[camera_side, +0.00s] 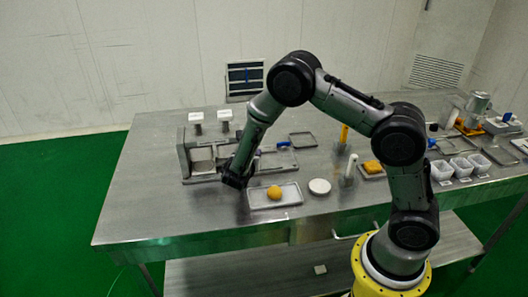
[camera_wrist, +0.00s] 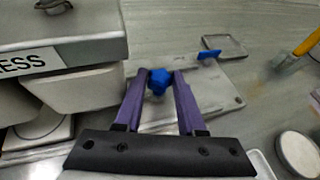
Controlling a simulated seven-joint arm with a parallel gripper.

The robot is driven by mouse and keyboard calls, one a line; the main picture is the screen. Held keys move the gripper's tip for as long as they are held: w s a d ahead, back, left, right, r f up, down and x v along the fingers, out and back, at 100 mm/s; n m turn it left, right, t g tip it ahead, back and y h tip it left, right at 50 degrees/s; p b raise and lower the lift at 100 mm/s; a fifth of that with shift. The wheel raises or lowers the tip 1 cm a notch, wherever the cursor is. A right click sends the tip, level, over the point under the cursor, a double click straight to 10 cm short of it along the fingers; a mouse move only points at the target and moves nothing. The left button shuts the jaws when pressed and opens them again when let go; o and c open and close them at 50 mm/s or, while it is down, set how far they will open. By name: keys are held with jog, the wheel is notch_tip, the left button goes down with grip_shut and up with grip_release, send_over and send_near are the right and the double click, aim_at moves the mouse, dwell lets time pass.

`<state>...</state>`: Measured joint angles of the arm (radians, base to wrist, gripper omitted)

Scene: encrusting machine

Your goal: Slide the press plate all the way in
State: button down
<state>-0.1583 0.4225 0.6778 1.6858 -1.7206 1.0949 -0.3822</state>
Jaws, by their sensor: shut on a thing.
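The press machine (camera_side: 200,152) stands at the left of the table in the side view. In the wrist view its grey housing (camera_wrist: 65,32) with a label ending in "ESS" fills the upper left. The press plate (camera_wrist: 215,88) is a flat grey plate sticking out to the right of the housing; part of it also shows in the side view (camera_side: 278,160). My gripper (camera_wrist: 161,73) has its purple fingers on either side of a blue knob (camera_wrist: 159,84) at the plate's near side, shut on it. In the side view my wrist (camera_side: 235,179) hides the knob.
A tray (camera_side: 255,201) with a round yellow dough piece (camera_side: 274,192) lies close in front of my gripper. A white disc (camera_side: 319,186) lies to its right. A blue tab (camera_wrist: 209,54) and an empty tray (camera_wrist: 226,45) are beyond the plate. White tubs (camera_side: 441,170) stand farther right.

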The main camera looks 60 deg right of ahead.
jog(key=shift+w+a, duration=0.25)
jog(key=c, duration=0.5)
grip_release()
